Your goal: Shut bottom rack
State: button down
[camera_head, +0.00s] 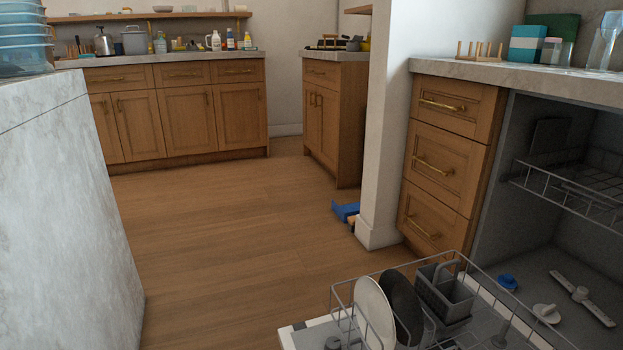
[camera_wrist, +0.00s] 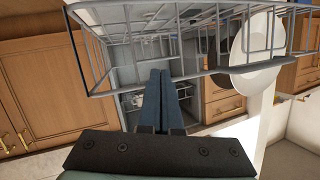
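The bottom rack (camera_head: 345,287) is a grey wire rack, pulled out of the open dishwasher (camera_head: 540,240) over its lowered door (camera_head: 310,335). It holds a white plate (camera_head: 372,312), a dark plate (camera_head: 403,305) and a grey cutlery basket (camera_head: 443,295). My gripper is outside the head view. In the wrist view, its two blue fingers (camera_wrist: 166,72) lie together, shut, pointing at the wire rack (camera_wrist: 120,88). The rack's rim wire passes close to the fingertips; I cannot tell if they touch it. The white plate (camera_wrist: 262,42) also shows there, at upper right.
The upper rack (camera_head: 570,190) sits inside the dishwasher. A blue cap (camera_head: 507,282) and a spray arm (camera_head: 582,298) show on its floor. A marble island (camera_head: 65,220) stands at left. A blue object (camera_head: 345,211) lies by the white wall end. The wooden floor between is clear.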

jog(key=shift+w+d, duration=0.7)
jog(key=shift+d, duration=1.2)
jog(key=shift+w+d, duration=0.65)
jog(key=shift+d, duration=1.2)
jog(key=shift+w+d, duration=0.7)
jog(key=shift+d, duration=1.2)
jog(key=w+d+b, duration=0.1)
jog(key=d, duration=0.2)
jog(key=w+d+b, duration=0.1)
jog(key=d+b, duration=0.1)
jog(key=d, duration=0.1)
jog(key=w+d+b, duration=0.1)
jog(key=d+b, duration=0.1)
jog(key=d, duration=0.2)
jog(key=shift+w+d+f, duration=0.1)
jog(key=shift+w, duration=0.25)
jog(key=shift+w+d, duration=0.2)
jog(key=shift+d, duration=0.35)
jog(key=shift+r, duration=0.2)
